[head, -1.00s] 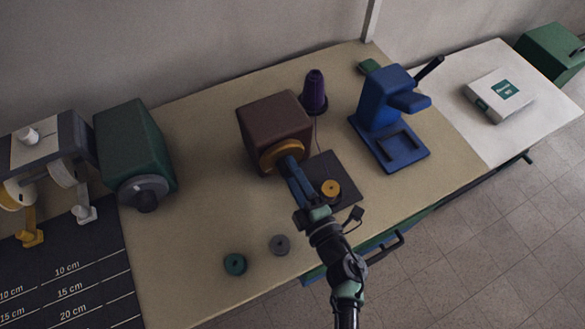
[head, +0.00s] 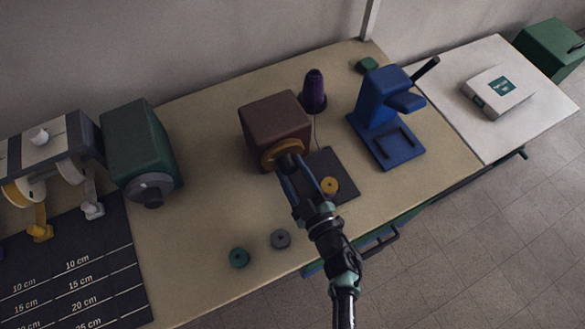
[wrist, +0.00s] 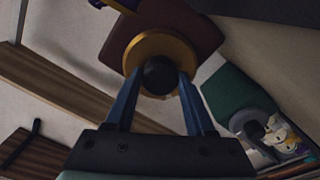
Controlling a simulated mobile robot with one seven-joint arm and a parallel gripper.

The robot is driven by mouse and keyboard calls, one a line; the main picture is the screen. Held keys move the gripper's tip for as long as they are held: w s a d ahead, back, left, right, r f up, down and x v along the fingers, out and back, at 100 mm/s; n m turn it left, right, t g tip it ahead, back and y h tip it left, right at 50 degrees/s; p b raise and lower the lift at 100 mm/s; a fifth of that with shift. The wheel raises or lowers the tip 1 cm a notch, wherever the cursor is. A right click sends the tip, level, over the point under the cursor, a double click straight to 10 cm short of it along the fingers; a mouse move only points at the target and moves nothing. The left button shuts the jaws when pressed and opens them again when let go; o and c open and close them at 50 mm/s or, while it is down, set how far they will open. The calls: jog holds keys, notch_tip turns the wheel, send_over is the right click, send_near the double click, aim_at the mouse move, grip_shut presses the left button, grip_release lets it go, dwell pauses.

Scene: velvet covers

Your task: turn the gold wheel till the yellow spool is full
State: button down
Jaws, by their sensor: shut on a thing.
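The gold wheel (head: 268,158) is on the front of a brown box (head: 275,118), with a dark round knob (head: 290,147) at its face. The wheel fills the upper middle of the wrist view (wrist: 134,52). My gripper (head: 284,166) has its blue fingers shut on the knob (wrist: 160,75), one on each side. The yellow spool (head: 329,185) lies on a dark plate (head: 345,166) right of my gripper. It is too small to tell how much thread is on it.
A purple thread cone (head: 314,92) stands behind, with a thin line running down from it. A blue press (head: 385,115) is to the right, a green box with a grey wheel (head: 138,145) to the left. Teal (head: 239,257) and grey (head: 281,239) spools lie in front.

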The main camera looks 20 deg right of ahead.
jog(key=shift+m, duration=0.6)
jog(key=shift+c, duration=1.2)
grip_release()
jog(key=s+b, duration=0.1)
jog(key=s, duration=1.2)
jog(key=shift+d, duration=0.2)
